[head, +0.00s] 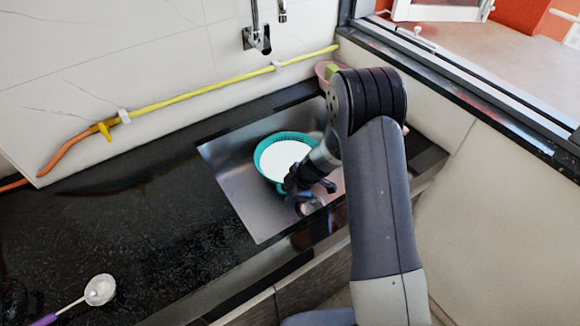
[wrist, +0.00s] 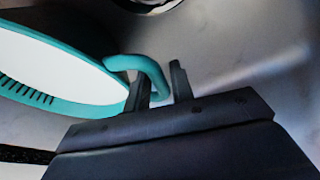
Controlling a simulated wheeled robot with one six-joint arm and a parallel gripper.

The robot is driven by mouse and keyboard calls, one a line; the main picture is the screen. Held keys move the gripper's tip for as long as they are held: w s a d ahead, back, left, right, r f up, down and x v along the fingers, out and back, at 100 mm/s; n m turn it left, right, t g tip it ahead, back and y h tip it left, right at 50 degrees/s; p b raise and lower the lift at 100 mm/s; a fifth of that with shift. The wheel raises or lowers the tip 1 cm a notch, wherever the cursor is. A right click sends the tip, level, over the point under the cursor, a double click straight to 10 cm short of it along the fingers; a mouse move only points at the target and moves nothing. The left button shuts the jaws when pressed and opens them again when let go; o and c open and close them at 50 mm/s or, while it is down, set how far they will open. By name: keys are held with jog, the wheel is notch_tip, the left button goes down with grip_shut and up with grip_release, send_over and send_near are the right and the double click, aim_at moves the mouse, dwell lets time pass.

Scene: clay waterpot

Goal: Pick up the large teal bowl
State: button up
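The large teal bowl (head: 264,168) has a white inside and a slotted rim, and it sits in the metal sink. In the wrist view its teal rim (wrist: 75,108) and white inside fill the left side, and a curved teal handle (wrist: 152,72) sticks out from the rim. My gripper (head: 309,190) is at the bowl's lower right side in the head view. In the wrist view the two dark fingers of my gripper (wrist: 161,84) stand apart, one on each side of the handle. I cannot tell whether both fingers press on it.
The metal sink (head: 240,205) is set in a black counter (head: 130,220), which is mostly clear on the left. A white ladle with a purple handle (head: 100,290) lies at the lower left. A faucet (head: 257,40) is on the wall behind. A pink container (head: 325,70) stands at the back corner.

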grip_shut()
jog(key=shift+r, duration=0.15)
dwell(0.4)
notch_tip(320, 180, up, 18)
dwell(0.5)
